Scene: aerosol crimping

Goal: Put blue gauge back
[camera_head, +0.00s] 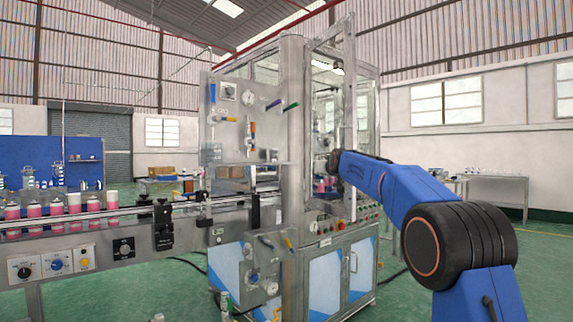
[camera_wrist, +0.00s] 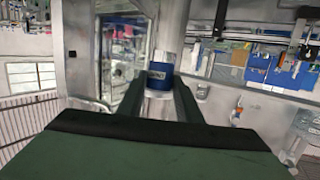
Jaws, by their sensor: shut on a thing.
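The blue gauge (camera_wrist: 160,76) is a short blue cylinder with a pale label and a whitish part above and below it. It shows in the wrist view between the two dark green fingers of my gripper (camera_wrist: 158,92), which is shut on it. It is held in the air in front of a grey machine post. In the head view my blue arm reaches to the machine's right side, and I cannot make out the gripper or the gauge there.
The crimping machine (camera_head: 293,140) has a glazed cabinet, metal posts and panels with valves. A conveyor (camera_head: 140,208) carrying pink-filled cans (camera_head: 74,202) enters it from the left. A table (camera_head: 497,178) stands at the far right. Green floor between is clear.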

